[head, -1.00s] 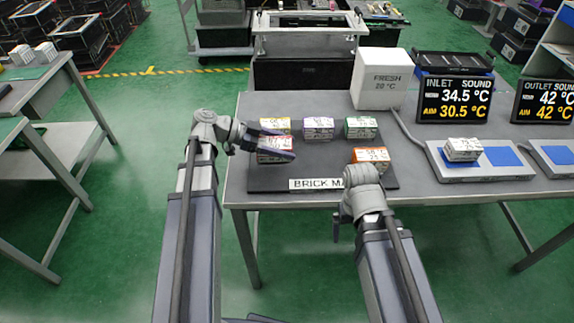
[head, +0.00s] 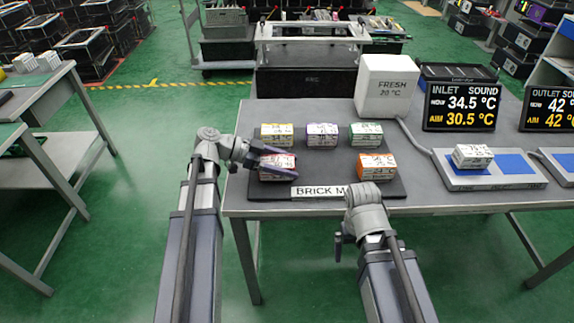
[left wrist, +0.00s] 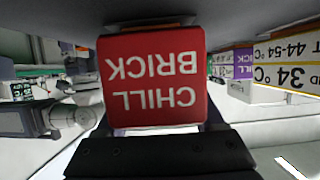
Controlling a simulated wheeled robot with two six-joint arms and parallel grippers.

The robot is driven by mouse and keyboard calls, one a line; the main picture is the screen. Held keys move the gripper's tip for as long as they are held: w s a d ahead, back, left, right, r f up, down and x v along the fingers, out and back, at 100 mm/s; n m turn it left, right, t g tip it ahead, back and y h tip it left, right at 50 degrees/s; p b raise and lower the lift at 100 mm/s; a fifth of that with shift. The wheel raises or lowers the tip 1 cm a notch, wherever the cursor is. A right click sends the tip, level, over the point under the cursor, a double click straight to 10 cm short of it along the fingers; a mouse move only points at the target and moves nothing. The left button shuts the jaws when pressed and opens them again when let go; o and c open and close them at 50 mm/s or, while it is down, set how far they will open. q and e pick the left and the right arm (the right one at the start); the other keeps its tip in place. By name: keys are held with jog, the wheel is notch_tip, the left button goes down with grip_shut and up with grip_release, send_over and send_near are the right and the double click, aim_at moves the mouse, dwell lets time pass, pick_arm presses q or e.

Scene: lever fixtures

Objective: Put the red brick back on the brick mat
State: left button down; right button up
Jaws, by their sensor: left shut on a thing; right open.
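The red brick (head: 277,168) is at the front left of the dark brick mat (head: 326,180), in front of the yellow brick. My left gripper (head: 280,163) is shut on it, with the fingers reaching across it from the left. I cannot tell whether its underside touches the mat. In the left wrist view the red face of the brick (left wrist: 152,78), lettered CHILL BRICK, shows upside down close to the camera.
A yellow brick (head: 277,134), a purple brick (head: 322,134) and a green brick (head: 365,133) stand in the mat's back row. An orange brick (head: 376,167) stands front right. A white brick (head: 472,156) sits on a blue-padded plate. The mat's front middle is clear.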

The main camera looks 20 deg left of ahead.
pick_arm(q)
jog(key=shift+c, duration=2.3)
grip_release()
jog(key=shift+f, duration=0.2)
jog(key=o, duration=0.5)
jog(key=shift+c, duration=0.2)
jog(key=shift+r, duration=0.1)
jog(key=shift+r, duration=0.2)
jog(key=p+v, duration=0.4)
jog(key=v, duration=0.6)
jog(key=shift+a+r, duration=0.15)
jog(key=shift+a, duration=0.05)
jog(key=shift+p+v, duration=0.45)
jog(key=shift+v, duration=0.3)
